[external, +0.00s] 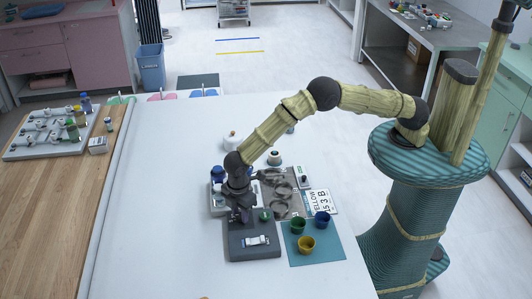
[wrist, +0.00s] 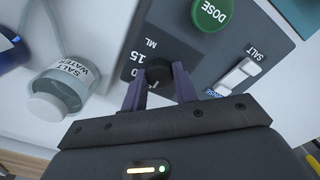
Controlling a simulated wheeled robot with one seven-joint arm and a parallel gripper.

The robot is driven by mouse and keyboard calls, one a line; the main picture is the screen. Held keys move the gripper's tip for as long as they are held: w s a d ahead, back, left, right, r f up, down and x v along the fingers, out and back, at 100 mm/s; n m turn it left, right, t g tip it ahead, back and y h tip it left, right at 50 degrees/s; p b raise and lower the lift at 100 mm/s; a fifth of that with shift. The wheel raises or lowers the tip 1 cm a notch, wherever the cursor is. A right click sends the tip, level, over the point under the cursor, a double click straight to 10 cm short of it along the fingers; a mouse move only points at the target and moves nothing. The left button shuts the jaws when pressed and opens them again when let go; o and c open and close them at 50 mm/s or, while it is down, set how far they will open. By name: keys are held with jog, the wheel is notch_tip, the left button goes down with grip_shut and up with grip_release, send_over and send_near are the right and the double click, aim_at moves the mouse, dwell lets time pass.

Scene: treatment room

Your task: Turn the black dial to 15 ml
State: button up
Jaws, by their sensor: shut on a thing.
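The black dial (wrist: 159,73) stands on a dark grey panel in the wrist view. My gripper (wrist: 160,82) has its two purple fingers on either side of the dial and is shut on it. "ML" and "15" are printed on the panel beside the dial; the pointer mark is not visible. The panel (external: 236,251) shows on the white table in the external view, with my gripper (external: 240,218) over its back left part. The dial is hidden there by my gripper.
A green DOSE button (wrist: 211,13) and a white switch (wrist: 238,75) sit on the panel. A SALT WATER bottle (wrist: 66,83) stands to its left. Green (external: 298,226), blue (external: 322,218) and yellow (external: 307,244) cups stand on a teal mat. The table's left part is clear.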

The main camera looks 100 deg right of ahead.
jog(key=m+b, duration=0.1)
jog(key=m, duration=0.7)
jog(key=shift+m+b, duration=0.35)
jog(key=shift+m, duration=0.05)
jog(key=m, duration=0.4)
jog(key=shift+m, duration=2.1)
jog(key=shift+r, duration=0.1)
jog(key=o, duration=1)
jog(key=shift+c, duration=0.2)
